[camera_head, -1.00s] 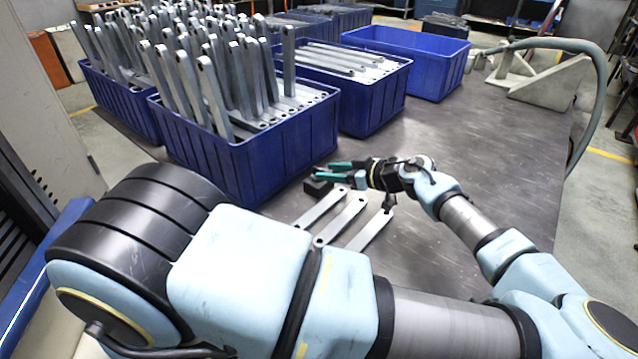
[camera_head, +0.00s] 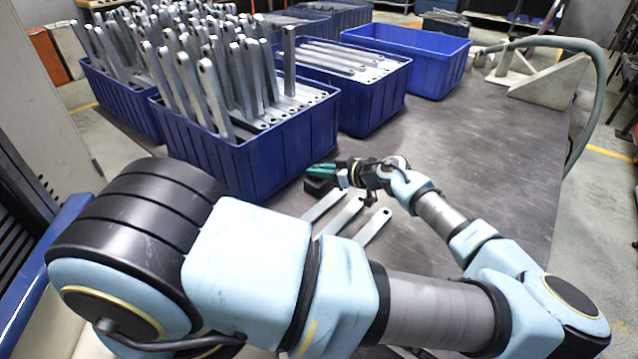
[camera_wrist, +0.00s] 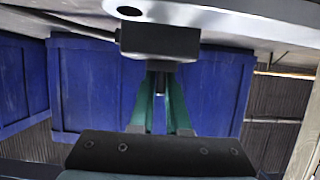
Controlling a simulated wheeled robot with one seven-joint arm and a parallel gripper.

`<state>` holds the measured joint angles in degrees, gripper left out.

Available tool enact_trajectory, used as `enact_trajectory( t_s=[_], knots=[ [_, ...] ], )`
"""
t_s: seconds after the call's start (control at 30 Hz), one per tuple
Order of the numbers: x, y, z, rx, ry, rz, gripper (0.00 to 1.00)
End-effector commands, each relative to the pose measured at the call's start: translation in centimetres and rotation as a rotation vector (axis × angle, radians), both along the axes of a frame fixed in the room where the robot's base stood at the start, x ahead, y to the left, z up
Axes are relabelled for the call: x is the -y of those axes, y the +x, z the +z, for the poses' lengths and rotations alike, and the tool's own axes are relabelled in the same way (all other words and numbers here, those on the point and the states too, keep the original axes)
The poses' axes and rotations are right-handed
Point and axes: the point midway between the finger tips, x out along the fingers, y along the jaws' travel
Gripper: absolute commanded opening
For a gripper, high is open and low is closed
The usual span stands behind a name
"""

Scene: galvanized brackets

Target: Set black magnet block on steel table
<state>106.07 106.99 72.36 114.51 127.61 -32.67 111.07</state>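The black magnet block (camera_head: 319,187) sits low on the grey steel table (camera_head: 480,150), beside the front crate and at the far end of the left bracket. In the wrist view the block (camera_wrist: 160,42) is a dark box with a short narrow stem towards my fingers, close to a bracket end with a round hole. My gripper (camera_head: 320,170) has green fingers, now close together over the block. In the wrist view my gripper's (camera_wrist: 161,75) fingertips meet the stem from both sides. The block's underside is hidden, so I cannot tell whether it touches the bracket.
Three flat galvanized brackets (camera_head: 342,217) lie side by side on the table, partly behind my arm. A blue crate (camera_head: 270,160) of upright brackets stands just beyond the block. Another crate (camera_head: 375,105) and an empty one (camera_head: 440,70) stand behind.

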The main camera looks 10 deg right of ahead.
Motion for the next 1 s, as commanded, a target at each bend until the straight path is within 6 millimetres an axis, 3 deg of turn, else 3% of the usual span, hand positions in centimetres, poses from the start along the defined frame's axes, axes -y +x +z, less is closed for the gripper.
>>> enact_trajectory(
  t_s=[0.1, 1.0],
  knots=[
    [0.02, -0.02, -0.03, -0.001, -0.001, 0.000, 0.00],
    [0.04, -0.04, -0.09, -0.002, -0.001, 0.000, 0.00]
  ],
)
